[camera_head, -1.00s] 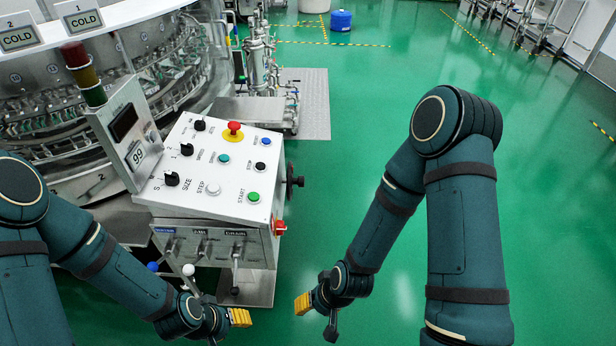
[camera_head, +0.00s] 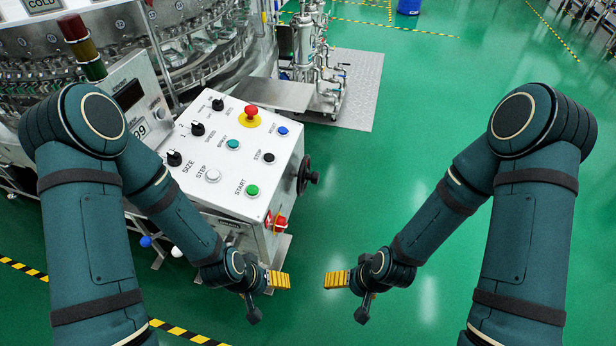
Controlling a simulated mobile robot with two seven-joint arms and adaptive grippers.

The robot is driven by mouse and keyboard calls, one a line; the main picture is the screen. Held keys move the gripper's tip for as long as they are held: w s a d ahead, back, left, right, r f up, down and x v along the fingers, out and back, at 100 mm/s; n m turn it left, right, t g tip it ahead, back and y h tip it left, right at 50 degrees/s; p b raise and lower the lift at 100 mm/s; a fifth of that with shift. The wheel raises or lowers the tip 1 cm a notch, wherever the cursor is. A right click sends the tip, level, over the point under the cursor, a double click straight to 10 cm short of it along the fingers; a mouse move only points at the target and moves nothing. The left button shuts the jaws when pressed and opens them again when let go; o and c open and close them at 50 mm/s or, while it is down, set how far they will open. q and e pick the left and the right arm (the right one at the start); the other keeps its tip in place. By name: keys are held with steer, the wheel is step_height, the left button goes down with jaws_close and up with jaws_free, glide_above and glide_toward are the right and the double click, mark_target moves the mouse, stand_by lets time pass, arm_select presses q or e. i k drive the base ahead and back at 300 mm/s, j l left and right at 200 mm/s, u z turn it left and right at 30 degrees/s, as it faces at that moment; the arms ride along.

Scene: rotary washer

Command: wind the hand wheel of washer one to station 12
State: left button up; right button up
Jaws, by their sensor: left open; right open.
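The control console (camera_head: 225,150) of the washer stands left of centre, with knobs and coloured buttons on its sloped top. The black hand wheel (camera_head: 308,176) sticks out of the console's right side and is seen nearly edge-on. My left gripper (camera_head: 279,280) is open and empty, in front of the console and below the wheel. My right gripper (camera_head: 337,279) is open and empty, facing it across a small gap. Neither touches the wheel.
The large rotary washer (camera_head: 200,40) fills the back left. A red emergency button (camera_head: 251,112) and a red switch (camera_head: 280,223) are on the console. Steel piping (camera_head: 310,50) stands on a metal plate behind. Green floor (camera_head: 400,150) is open to the right.

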mark_target(303, 176)
steer(key=i+l+u, duration=0.1)
steer(key=u, duration=0.3)
steer(key=i+l+u, duration=0.2)
steer(key=u, duration=0.15)
steer(key=i+l+u, duration=0.25)
steer(key=u, duration=0.15)
